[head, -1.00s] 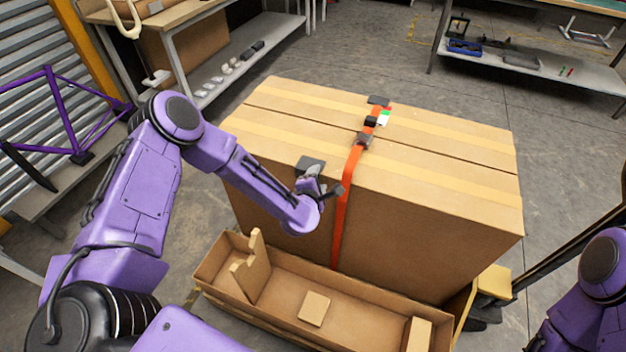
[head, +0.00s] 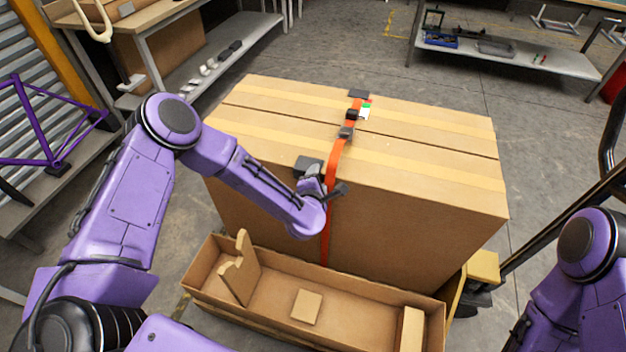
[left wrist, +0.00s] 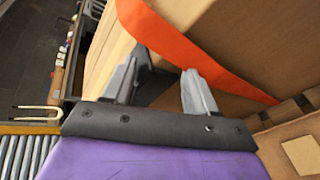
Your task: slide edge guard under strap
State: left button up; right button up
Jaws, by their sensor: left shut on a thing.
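A large cardboard box (head: 420,190) has an orange strap (head: 333,165) running over its top and down its near side. A dark grey edge guard (head: 307,165) sits at the near top edge, just left of the strap. My left gripper (head: 318,184) is shut on this guard from the near side. In the left wrist view the dark guard (left wrist: 148,86) shows between the fingers, with the strap (left wrist: 205,62) close beyond them. The guard's right end is close to the strap; whether they touch is unclear. Another dark guard (head: 358,93) lies at the far top edge, by the strap. My right gripper is out of view.
The strap has a dark buckle (head: 346,132) and a white-green tag (head: 365,111) on the box top. An open cardboard tray (head: 375,314) with inserts lies along the box's near side. A purple frame (head: 50,135) stands left. Shelves stand behind, with clear floor between.

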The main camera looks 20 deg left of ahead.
pick_arm(q)
jog(key=shift+d, duration=0.55)
jog(key=o, duration=0.9)
jog(key=b+v, duration=0.2)
jog(key=v, duration=0.8)
jog(key=s+a+f+m+g+h, duration=0.2)
jog(key=s+f+m+g, duration=0.2)
jog(key=s+f+m, duration=0.65)
jog(key=s+a+f+m+g+y, duration=0.1)
jog(key=s+a+f+m+g, duration=0.2)
jog(key=s, duration=0.5)
jog(key=s+a+f+m+g+y, duration=0.1)
jog(key=s+a+f+m+g, duration=0.2)
jog(key=s+a, duration=0.5)
notch_tip(320, 180, down, 2)
jog(key=shift+s+a+f+m+y, duration=0.1)
jog(key=shift+s+a+m+y, duration=0.3)
jog(key=shift+s+m, duration=0.4)
